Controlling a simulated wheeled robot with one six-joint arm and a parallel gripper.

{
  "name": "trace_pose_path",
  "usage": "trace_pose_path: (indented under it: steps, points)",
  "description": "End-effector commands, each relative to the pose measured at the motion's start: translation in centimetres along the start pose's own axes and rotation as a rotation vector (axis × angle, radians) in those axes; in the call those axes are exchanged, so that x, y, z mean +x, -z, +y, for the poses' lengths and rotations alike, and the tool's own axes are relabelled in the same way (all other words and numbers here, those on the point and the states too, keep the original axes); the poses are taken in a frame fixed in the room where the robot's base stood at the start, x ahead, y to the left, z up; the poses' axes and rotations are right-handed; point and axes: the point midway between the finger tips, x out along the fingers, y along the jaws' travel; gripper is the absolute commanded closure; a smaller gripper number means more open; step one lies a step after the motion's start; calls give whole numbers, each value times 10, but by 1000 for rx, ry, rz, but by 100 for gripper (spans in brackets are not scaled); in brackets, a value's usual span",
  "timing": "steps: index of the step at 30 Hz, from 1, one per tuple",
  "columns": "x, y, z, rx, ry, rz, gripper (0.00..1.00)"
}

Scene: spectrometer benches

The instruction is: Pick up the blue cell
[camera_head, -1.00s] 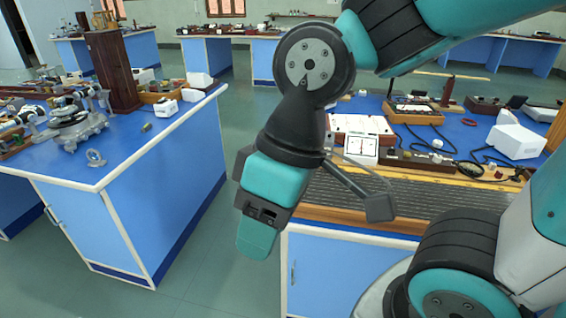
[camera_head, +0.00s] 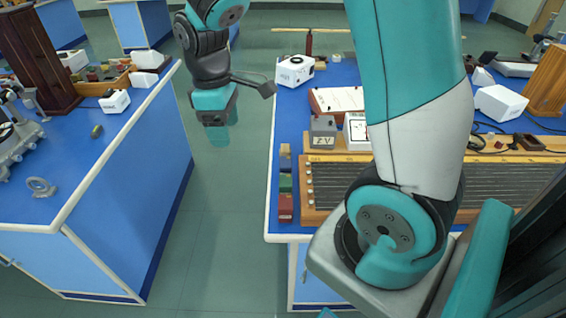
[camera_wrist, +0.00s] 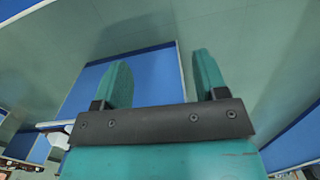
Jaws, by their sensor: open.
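A small blue block, apparently the blue cell (camera_head: 285,164), sits near the left edge of the right bench. It is in a short row with a green block (camera_head: 285,183) and a red block (camera_head: 286,208), beside a long wooden board. My gripper (camera_head: 215,135) hangs over the aisle, left of this row and apart from it. In the wrist view my gripper (camera_wrist: 160,60) shows two teal fingers spread apart with nothing between them. The blue cell cannot be made out in the wrist view.
The right bench holds a ribbed wooden board (camera_head: 340,187), a grey box (camera_head: 322,132) and a white box (camera_head: 295,71). The left bench (camera_head: 130,190) carries instruments and a small ring (camera_head: 41,186). The aisle floor (camera_head: 225,230) between them is clear.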

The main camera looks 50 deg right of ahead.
Motion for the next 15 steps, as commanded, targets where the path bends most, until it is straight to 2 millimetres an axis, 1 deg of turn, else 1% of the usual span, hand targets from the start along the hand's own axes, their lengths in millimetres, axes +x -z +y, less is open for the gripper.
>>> trace_pose_path:
  steps: [1,3,6,9,10,12,15]
  points:
    - [10,-4,30,0,-12,-62,34]
    - [26,-14,64,-16,-27,-136,34]
    - [45,-28,99,-37,-33,-226,34]
    - [59,-41,121,-54,-30,-288,34]
    - [62,-43,125,-59,-28,-301,34]
    - [68,-48,131,-66,-26,-322,34]
    - [80,-54,134,-70,-22,-336,34]
